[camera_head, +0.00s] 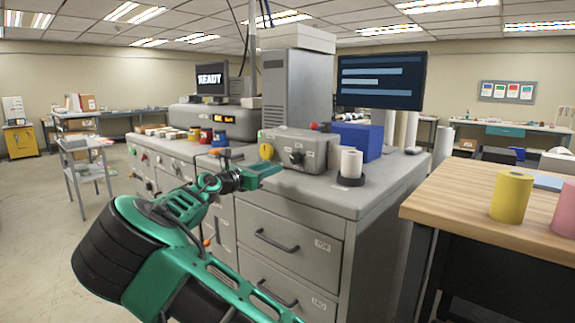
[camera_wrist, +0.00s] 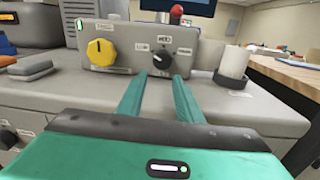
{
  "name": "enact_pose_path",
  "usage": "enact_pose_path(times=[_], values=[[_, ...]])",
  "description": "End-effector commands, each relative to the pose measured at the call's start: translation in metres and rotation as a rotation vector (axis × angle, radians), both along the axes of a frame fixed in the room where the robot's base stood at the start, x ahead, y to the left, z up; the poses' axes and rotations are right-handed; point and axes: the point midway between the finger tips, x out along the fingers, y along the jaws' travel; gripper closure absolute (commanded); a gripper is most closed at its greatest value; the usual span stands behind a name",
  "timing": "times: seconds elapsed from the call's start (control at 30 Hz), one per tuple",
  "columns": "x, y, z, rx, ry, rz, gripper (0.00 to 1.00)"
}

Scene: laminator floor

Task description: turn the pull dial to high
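A grey control box stands on the machine top, with a black dial (camera_head: 296,157) on its front face. In the wrist view the black dial (camera_wrist: 163,59) has small labels at its left, top and right, too small to read surely. A yellow dial (camera_wrist: 100,52) sits to its left, also seen in the head view (camera_head: 266,151). My gripper (camera_wrist: 162,76) is open, with its two green fingers apart and pointing at the black dial. The dial shows just beyond and between the fingertips; I cannot tell whether they touch it. In the head view my gripper (camera_head: 270,170) is in front of the box.
A white roll (camera_head: 351,163) on a black base stands right of the box, with a blue box (camera_head: 358,140) behind. A red button (camera_wrist: 177,10) tops the control box. A wooden table (camera_head: 460,200) with a yellow roll (camera_head: 511,196) is at right.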

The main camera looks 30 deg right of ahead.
Motion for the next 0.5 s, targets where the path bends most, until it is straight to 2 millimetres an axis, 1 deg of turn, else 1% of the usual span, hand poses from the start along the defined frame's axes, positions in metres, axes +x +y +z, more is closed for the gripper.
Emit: enact_pose_path(times=[0.03, 0.07, 0.1, 0.23, 0.33, 0.5], values=[[-0.001, -0.004, 0.0, 0.0, 0.0, -0.005, 0.54], [-0.001, -0.006, 0.0, 0.0, 0.0, -0.006, 0.47], [-0.001, -0.007, 0.0, 0.0, 0.0, -0.008, 0.45], [-0.001, -0.013, 0.0, 0.0, 0.0, -0.012, 0.45], [0.002, -0.022, 0.0, 0.0, 0.0, -0.012, 0.45], [0.011, -0.048, 0.0, 0.0, -0.001, -0.016, 0.45]])
